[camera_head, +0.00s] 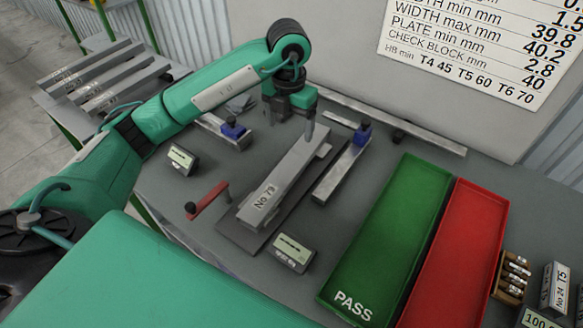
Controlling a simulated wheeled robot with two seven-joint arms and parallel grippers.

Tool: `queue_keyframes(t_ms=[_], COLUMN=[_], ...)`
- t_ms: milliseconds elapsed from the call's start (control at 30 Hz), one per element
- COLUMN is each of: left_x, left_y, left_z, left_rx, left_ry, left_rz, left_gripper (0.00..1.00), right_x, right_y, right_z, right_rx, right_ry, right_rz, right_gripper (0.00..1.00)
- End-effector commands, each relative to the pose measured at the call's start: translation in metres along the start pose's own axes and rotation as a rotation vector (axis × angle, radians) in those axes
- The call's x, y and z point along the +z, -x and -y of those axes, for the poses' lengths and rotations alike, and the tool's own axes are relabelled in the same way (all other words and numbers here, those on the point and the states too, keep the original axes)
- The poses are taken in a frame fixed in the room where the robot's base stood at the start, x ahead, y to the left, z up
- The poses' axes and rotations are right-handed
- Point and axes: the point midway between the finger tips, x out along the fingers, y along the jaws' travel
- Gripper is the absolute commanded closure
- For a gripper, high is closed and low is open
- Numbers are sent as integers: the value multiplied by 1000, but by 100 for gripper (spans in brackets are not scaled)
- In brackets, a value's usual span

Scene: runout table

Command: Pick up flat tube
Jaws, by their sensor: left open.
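A long grey flat tube (283,182) with a "No 79" label lies on a dark plate (240,238) in the middle of the table. My left gripper (291,117) hangs pointing down at the far end of this tube. It is open, with nothing seen between its fingers. I cannot tell whether its fingertips touch the tube. More grey labelled bars (100,78) lie side by side on a rack at the far left. My right gripper is not in view.
A green PASS tray (395,230) and a red tray (458,250) lie to the right. A red-handled tool (207,200) and small display boxes (292,252), (182,159) stand near the plate. Blue-ended grey gauges (342,165), (232,131) flank the tube. A wall rises behind.

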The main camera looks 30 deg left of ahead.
Motion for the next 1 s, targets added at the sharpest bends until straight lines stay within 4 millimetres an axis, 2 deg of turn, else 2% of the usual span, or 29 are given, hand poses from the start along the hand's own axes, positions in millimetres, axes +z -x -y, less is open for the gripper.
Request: queue_keyframes(t_ms=[167, 433, 633, 767, 1000], left_x=[-1, -2, -2, -3, -5], left_y=[-21, -70, -85, -94, -127], left_z=[-3, -2, -2, -1, -1], left_rx=[11, 9, 9, 7, 7], left_ry=[6, 5, 3, 3, 5], left_rz=[-8, -7, -5, -7, -6], left_gripper=[20, 20, 20, 20, 20], right_x=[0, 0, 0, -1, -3], right_y=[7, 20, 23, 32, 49], right_z=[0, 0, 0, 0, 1], right_rx=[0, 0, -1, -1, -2], right_ry=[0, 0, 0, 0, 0], right_rz=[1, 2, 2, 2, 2], right_gripper=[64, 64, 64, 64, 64])
